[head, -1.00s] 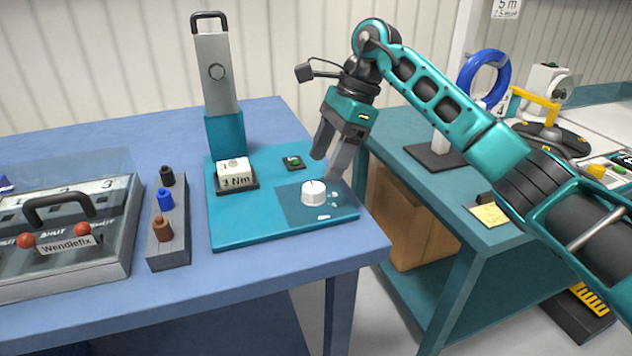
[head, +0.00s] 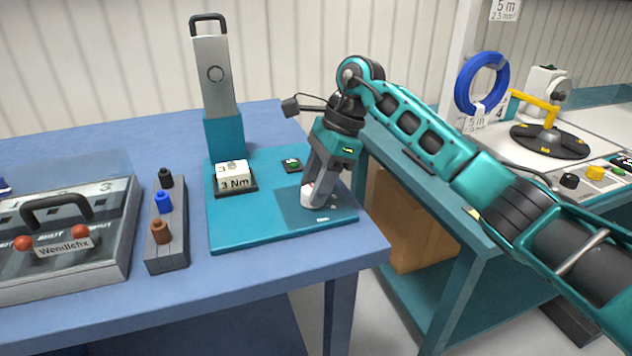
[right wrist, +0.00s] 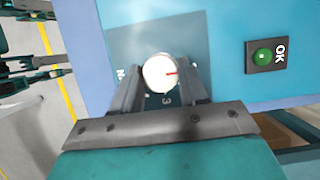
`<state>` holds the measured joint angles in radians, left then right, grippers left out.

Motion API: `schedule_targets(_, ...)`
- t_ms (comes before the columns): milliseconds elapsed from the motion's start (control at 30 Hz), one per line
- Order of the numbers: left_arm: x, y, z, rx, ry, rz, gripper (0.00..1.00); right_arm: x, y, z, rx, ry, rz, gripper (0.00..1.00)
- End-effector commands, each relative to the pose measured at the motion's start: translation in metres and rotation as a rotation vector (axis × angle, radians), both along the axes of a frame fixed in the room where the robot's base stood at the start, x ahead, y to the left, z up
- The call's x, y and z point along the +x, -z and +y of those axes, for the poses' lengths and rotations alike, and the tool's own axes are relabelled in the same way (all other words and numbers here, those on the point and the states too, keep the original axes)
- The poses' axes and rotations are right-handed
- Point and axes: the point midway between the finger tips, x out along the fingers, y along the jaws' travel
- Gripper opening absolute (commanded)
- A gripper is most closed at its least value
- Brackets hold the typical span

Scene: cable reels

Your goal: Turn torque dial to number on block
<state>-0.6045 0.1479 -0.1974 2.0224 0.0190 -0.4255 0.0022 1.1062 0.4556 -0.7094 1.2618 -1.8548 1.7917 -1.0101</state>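The white torque dial (head: 307,194) sits on a darker square of the teal board (head: 235,236). My right gripper (head: 314,202) is down at it and partly hides it in the head view. In the right wrist view, the dial (right wrist: 158,73) lies between the two fingertips (right wrist: 161,80), one on each side; I cannot tell whether they press on it. Its red mark points right, while a printed 3 (right wrist: 167,101) is below it. The white block (head: 233,176) reads "3 Nm" and stands in a dark holder. My left gripper is out of view.
A green OK button (head: 293,163) is behind the dial. A tall grey tool with a handle (head: 215,75) stands at the board's back left. A rack of coloured pegs (head: 167,245) and a clear-lidded case (head: 65,270) are left. A second table with a blue cable coil (head: 483,83) is right.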

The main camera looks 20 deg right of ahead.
Motion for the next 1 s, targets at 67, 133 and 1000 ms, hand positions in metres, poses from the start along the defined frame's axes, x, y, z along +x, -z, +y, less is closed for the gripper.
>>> schedule_targets(67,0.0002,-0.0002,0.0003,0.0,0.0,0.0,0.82,-0.0001,-0.0001,-0.0003,0.0,0.0,0.0,0.32)
schedule_targets(133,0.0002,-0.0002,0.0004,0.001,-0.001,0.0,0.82,-0.0001,-0.0002,-0.0003,0.0,0.0,0.0,0.26)
schedule_targets(1000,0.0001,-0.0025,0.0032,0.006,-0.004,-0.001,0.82,-0.0027,-0.0007,-0.0007,-0.002,0.345,0.0,0.12)
